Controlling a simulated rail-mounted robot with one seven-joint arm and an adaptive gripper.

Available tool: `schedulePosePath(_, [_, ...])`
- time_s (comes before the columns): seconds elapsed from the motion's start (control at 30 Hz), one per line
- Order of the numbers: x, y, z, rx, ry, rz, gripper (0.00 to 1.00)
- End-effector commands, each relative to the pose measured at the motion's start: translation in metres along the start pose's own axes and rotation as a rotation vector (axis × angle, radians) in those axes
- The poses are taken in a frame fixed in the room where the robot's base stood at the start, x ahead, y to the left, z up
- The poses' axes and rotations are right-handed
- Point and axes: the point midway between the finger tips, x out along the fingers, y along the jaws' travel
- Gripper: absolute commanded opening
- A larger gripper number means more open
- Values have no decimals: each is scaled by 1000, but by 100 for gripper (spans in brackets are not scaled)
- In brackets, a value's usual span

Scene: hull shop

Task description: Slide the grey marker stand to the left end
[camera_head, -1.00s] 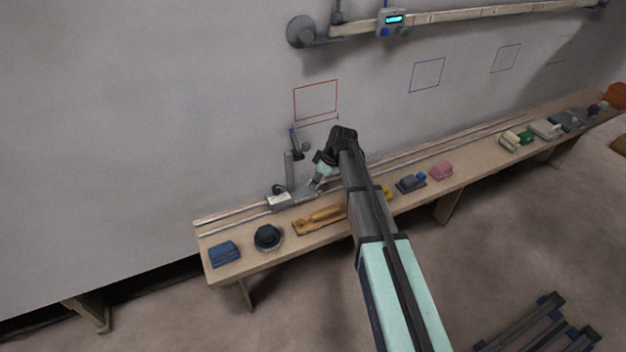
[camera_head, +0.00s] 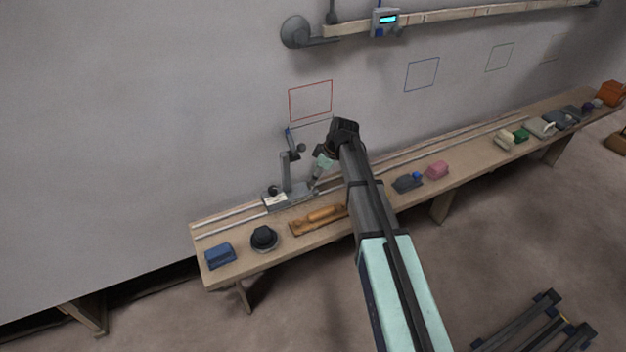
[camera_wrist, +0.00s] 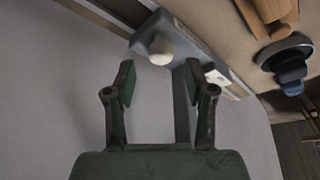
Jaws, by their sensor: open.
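The grey marker stand (camera_head: 285,172) has a flat base with a pale label and an upright post with a jointed arm. Its base sits on the pale rails toward the left part of the wall bench. My gripper (camera_head: 315,185) is at the right side of the stand, low near its base. In the wrist view my open gripper (camera_wrist: 160,95) shows nothing held. The stand's base (camera_wrist: 195,42), with a round pale knob, lies beyond the fingertips. The grey post (camera_wrist: 181,110) shows beside the right finger; I cannot tell whether they touch.
The rails (camera_head: 228,222) run clear from the stand to the bench's left end. Along the front edge lie a blue block (camera_head: 220,256), a black round object (camera_head: 264,239) and an orange-brown tool (camera_head: 318,217). A red outline (camera_head: 311,101) marks the wall above.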

Motion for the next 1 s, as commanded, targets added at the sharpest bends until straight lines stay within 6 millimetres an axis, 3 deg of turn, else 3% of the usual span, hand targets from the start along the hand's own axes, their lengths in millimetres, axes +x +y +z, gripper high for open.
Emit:
schedulePosePath(0.2, [-44, 0, 0, 0, 1, 2, 54])
schedulePosePath(0.43, [-76, 0, 0, 0, 0, 0, 54])
schedulePosePath(0.63, [-84, 0, 0, 0, -1, -1, 54])
schedulePosePath(1.0, [-81, 1, 3, 0, 1, 5, 54])
